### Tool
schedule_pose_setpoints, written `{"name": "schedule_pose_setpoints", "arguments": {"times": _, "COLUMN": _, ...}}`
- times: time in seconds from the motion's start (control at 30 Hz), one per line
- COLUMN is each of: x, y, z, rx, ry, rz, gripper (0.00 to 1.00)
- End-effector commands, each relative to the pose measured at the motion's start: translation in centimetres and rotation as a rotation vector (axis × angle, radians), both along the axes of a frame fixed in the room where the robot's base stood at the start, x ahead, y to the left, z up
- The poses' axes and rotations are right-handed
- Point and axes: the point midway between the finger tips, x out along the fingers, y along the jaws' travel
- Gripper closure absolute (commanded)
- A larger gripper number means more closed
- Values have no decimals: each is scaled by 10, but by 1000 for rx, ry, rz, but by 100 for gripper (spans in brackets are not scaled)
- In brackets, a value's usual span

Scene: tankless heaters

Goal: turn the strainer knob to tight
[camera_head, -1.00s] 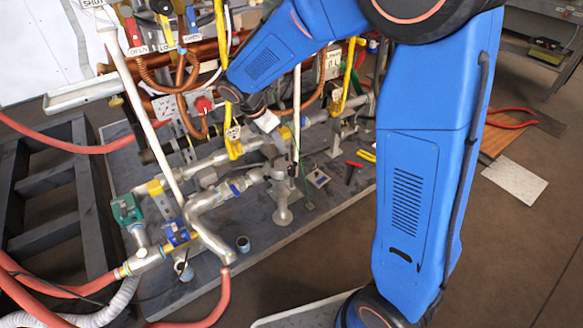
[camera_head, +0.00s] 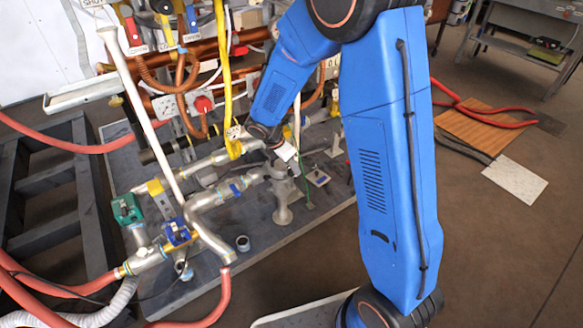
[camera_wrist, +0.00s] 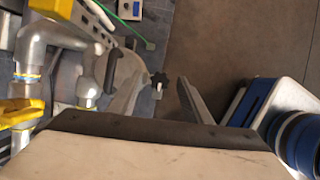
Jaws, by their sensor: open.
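A small black star-shaped knob (camera_wrist: 158,80), likely the strainer knob, shows near the middle of the wrist view, on pale grey metal. In that view my gripper (camera_wrist: 149,68) is open, with the knob apparently between the lines of its two fingers. I cannot tell the depth between them, and no contact is clear. In the head view my gripper (camera_head: 291,160) hangs beside the grey upright metal fitting (camera_head: 283,200) on the board. I cannot make out the knob in the head view, nor read its setting.
Silver pipes (camera_head: 215,198) and a yellow hose (camera_head: 226,80) run close to the left of my gripper. A blue-handled valve (camera_head: 178,233) and a green valve (camera_head: 127,209) stand farther left. Bare floor (camera_head: 490,235) lies to the right of the board.

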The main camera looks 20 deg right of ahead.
Motion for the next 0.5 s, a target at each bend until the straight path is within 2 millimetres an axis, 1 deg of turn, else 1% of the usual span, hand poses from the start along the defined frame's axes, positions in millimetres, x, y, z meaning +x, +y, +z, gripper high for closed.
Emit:
{"name": "schedule_pose_setpoints", "arguments": {"times": 0.03, "x": 0, "y": -3, "z": -6, "rx": -1, "ry": 3, "rz": -1, "gripper": 55}}
{"name": "schedule_pose_setpoints", "arguments": {"times": 0.2, "x": 2, "y": -6, "z": -17, "rx": 0, "ry": 1, "rz": 1, "gripper": 55}}
{"name": "schedule_pose_setpoints", "arguments": {"times": 0.5, "x": 3, "y": -7, "z": -19, "rx": 1, "ry": 0, "rz": 0, "gripper": 55}}
